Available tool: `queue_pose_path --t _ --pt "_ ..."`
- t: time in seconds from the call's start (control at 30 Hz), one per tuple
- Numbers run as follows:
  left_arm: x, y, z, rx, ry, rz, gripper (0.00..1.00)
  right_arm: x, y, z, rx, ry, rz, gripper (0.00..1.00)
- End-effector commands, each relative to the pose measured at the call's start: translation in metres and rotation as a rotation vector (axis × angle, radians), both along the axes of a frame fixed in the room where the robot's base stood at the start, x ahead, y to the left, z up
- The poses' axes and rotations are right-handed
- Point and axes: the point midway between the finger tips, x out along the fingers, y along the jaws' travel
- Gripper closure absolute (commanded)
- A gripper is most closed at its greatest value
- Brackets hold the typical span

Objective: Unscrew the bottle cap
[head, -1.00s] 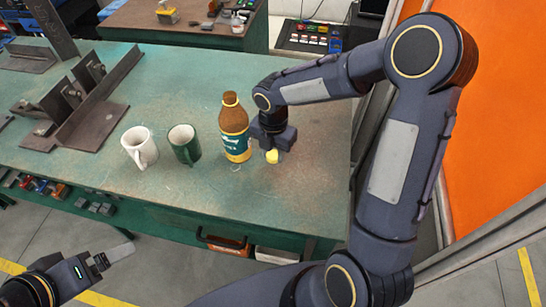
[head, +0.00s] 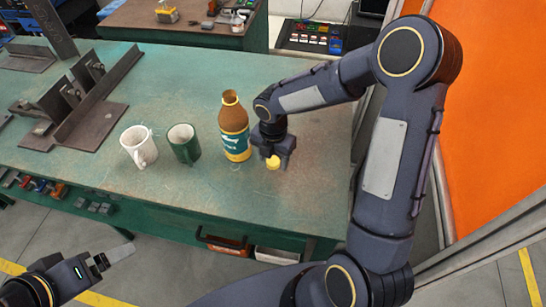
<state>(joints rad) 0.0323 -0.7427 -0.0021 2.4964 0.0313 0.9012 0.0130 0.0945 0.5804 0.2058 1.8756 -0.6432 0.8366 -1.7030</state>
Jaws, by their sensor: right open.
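The brown bottle (head: 233,125) with a teal and yellow label stands upright on the green table, with no cap on its yellow-rimmed mouth. The yellow cap (head: 272,163) is right of the bottle, under my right gripper (head: 274,160). My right gripper points down and is open, its fingers to either side of the cap. Whether the cap touches the table or a finger is hard to tell. My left gripper (head: 101,263) is low at the left, off the table's front edge and away from the bottle; its jaw gap is unclear.
A white mug (head: 137,150) and a green mug (head: 184,147) stand left of the bottle. Steel angle brackets (head: 88,118) lie farther left on the green table (head: 180,85). The table behind the bottle is clear.

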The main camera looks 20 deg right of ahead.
Motion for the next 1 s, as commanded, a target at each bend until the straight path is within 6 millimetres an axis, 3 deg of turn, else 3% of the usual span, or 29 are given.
queue_pose_path --t 0.17,0.5,0.7,1.0 --pt "0.0 0.0 0.003 0.0 0.0 0.0 0.06 0.001 0.0 0.011 0.0 -0.003 0.0 0.46" --pt "0.0 0.0 0.01 0.0 0.0 0.0 0.06 0.001 0.0 0.082 0.0 -0.006 -0.001 0.46" --pt "0.0 0.0 0.012 0.0 0.0 0.0 0.06 0.001 0.0 0.112 0.0 -0.002 -0.001 0.46" --pt "0.0 0.0 0.012 0.0 0.0 0.0 0.06 0.0 0.0 0.124 0.0 0.0 0.001 0.46"
